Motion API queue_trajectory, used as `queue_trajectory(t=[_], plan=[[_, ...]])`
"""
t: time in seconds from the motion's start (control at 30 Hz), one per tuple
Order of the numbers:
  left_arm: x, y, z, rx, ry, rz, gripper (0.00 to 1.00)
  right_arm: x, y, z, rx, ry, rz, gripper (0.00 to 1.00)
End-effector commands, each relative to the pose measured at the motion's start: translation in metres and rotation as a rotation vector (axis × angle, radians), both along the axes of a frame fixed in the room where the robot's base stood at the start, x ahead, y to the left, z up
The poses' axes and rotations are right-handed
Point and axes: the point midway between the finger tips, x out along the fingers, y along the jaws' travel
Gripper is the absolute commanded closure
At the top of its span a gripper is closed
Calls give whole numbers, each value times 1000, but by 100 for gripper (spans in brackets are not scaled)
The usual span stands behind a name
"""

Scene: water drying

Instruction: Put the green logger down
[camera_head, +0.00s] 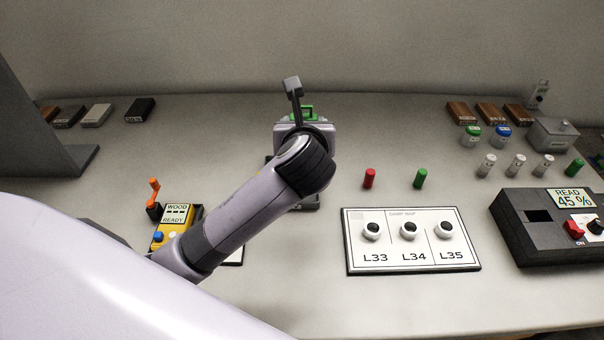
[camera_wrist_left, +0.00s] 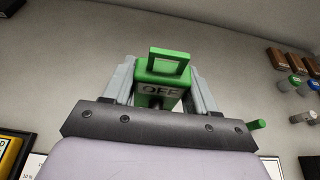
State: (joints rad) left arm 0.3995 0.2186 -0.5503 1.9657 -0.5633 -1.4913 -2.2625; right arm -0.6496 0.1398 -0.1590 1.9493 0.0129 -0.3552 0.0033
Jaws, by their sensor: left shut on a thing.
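The green logger (camera_wrist_left: 165,70) is a small box with a loop handle on top and a label reading OFF. It stands between the two grey fingers of my left gripper (camera_wrist_left: 160,85), which is shut on it. In the head view only a green part of the logger (camera_head: 307,110) shows past my left wrist and gripper (camera_head: 303,121). My arm hides most of it there. Whether its underside touches anything cannot be seen. My right gripper is not in view.
A white card with L33, L34 and L35 knobs (camera_head: 412,262) lies right of my arm. Red (camera_head: 369,179) and green (camera_head: 420,179) pegs stand behind it. A yellow meter (camera_head: 168,235) is at left, a dark reader (camera_head: 530,245) at right. The rear middle table (camera_head: 215,135) is clear.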

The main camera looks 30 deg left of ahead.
Motion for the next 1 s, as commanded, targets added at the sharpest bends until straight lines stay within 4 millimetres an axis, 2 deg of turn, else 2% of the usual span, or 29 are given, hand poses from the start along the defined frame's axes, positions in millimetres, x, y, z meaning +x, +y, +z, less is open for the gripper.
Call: queue_trajectory(t=[0.03, 0.23, 0.47, 0.7, 1.0], plan=[[0, 0, -20, 1, 6, 1, 79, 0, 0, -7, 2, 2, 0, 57], [0, 0, -60, 1, 1, 1, 79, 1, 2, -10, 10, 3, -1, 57], [0, 0, -75, -1, -1, -1, 79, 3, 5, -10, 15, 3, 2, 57], [0, 0, -110, 0, 2, 0, 79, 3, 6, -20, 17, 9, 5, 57], [0, 0, -113, 0, -2, -1, 79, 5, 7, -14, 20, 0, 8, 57]])
